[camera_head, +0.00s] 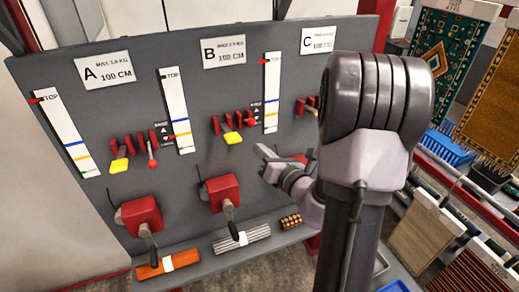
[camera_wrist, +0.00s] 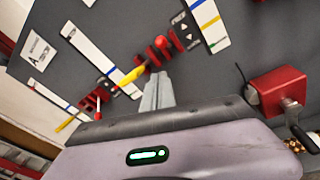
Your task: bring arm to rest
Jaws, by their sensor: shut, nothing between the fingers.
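My gripper (camera_head: 262,152) is in front of the grey panel (camera_head: 190,90), pointing left, near the lower right of section B. In the wrist view my gripper (camera_wrist: 158,82) shows as two grey fingers lying together, with nothing between them. A yellow-tipped lever (camera_wrist: 131,75) shows just left of the fingertips there; in the head view section B's yellow lever (camera_head: 233,137) stands apart, up and left of them. My arm hides much of section C.
Red crank boxes with handles, A's (camera_head: 139,214) and B's (camera_head: 222,192), stick out from the panel. An orange roll (camera_head: 168,263) and a grey striped roll (camera_head: 243,238) lie below. Rugs (camera_head: 455,45) and a blue basket (camera_head: 446,147) are at right.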

